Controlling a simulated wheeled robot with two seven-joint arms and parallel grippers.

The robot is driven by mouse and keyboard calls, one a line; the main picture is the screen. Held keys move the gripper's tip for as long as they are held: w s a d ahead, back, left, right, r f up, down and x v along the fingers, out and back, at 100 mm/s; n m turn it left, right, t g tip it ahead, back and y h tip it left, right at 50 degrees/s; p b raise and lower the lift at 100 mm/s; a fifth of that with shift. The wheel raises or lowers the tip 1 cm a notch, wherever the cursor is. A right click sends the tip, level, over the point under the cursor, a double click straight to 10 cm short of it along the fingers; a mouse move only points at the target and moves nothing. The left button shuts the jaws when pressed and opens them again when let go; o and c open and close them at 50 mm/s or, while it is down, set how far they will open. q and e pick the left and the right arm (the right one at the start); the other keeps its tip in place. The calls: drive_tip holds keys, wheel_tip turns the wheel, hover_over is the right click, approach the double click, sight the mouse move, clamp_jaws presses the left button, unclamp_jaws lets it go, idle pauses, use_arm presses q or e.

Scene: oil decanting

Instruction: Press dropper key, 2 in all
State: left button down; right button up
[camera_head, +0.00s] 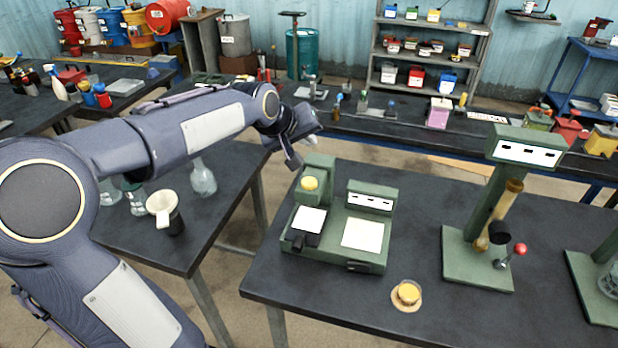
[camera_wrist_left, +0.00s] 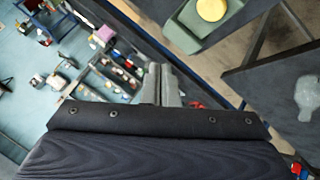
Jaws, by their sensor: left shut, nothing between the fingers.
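A green bench device (camera_head: 340,258) stands on the dark table. A round yellow key (camera_head: 310,184) sits on top of its raised back-left post; I take this as the dropper key. The key also shows at the top edge of the left wrist view (camera_wrist_left: 212,9). My left gripper (camera_head: 294,160) is shut and empty, above and slightly left of the key, apart from it. Its closed fingers show in the wrist view (camera_wrist_left: 161,84). My right gripper is in neither view.
A small yellow-filled dish (camera_head: 407,294) lies in front of the device. A tall green stand (camera_head: 480,258) with an amber tube and red-knobbed lever stands to the right. A side table at left holds a flask (camera_head: 203,180) and a black-and-cream cup (camera_head: 166,212).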

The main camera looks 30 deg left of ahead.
sight(307, 184)
use_arm(q)
drive_tip(key=shift+f, duration=0.1)
wheel_tip(307, 184, down, 9)
drive_tip(key=b, duration=0.7)
idle(1.9)
drive_tip(key=shift+f+b, duration=0.25)
drive_tip(key=shift+b, duration=0.2)
drive_tip(key=shift+f+b, duration=0.4)
drive_tip(key=shift+f, duration=0.1)
idle(0.4)
drive_tip(key=shift+r, duration=0.15)
drive_tip(key=shift+r+p, duration=0.75)
drive_tip(key=shift+r, duration=0.05)
drive_tip(key=shift+r+p, duration=2)
drive_tip(key=shift+r, duration=0.5)
